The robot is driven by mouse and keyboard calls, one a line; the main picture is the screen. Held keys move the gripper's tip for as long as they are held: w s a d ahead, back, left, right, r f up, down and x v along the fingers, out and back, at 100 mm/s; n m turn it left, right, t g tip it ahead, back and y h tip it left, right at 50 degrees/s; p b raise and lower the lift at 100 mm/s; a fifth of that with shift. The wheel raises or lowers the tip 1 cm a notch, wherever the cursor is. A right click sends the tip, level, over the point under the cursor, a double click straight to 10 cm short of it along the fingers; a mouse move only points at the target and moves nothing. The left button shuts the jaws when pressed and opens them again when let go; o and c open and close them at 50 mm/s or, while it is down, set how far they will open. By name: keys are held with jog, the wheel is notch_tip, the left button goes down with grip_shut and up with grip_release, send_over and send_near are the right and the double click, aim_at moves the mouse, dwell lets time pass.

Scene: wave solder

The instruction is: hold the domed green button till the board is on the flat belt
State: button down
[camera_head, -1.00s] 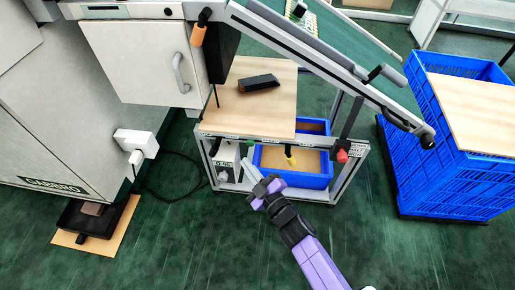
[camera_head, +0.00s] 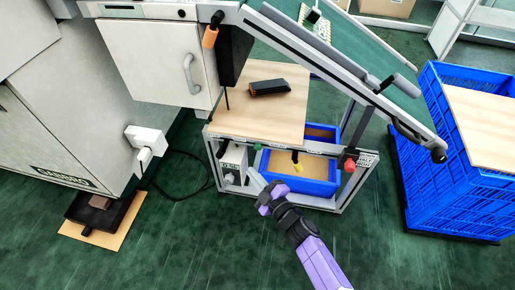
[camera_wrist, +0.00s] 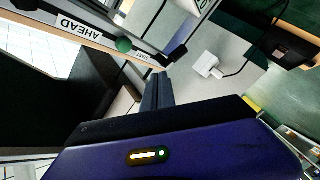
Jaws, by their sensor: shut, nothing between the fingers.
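The domed green button (camera_head: 258,147) is on the front rail of the bench frame. It also shows in the wrist view (camera_wrist: 124,45), beside a label reading AHEAD. My gripper (camera_head: 252,175) is shut and empty, below and slightly left of the button in the head view. In the wrist view its shut fingers (camera_wrist: 157,85) point up, below and right of the button, apart from it in the picture. The board (camera_head: 317,23), with a pale edge and dark part, is at the top of the head view, on or beside the green belt (camera_head: 372,48); only part shows.
A sloping grey rail (camera_head: 330,62) crosses above the wooden top (camera_head: 285,112). Blue bins (camera_head: 318,188) are below. A blue crate (camera_head: 440,170) stands right.

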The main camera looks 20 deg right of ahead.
aim_at(258, 147)
jog(key=w+d, duration=0.4)
jog(key=w, duration=0.1)
jog(key=shift+w+b, duration=0.2)
jog(key=shift+b, duration=0.1)
jog(key=shift+w, duration=0.1)
dwell(1.9)
jog(key=shift+w+d, duration=0.2)
jog(key=shift+w, duration=0.05)
jog(key=shift+w+d, duration=0.3)
jog(key=shift+w, duration=0.1)
dwell(2.2)
jog(key=shift+s, duration=0.1)
dwell(1.9)
jog(key=shift+s+a, duration=0.55)
jog(key=shift+s, duration=0.1)
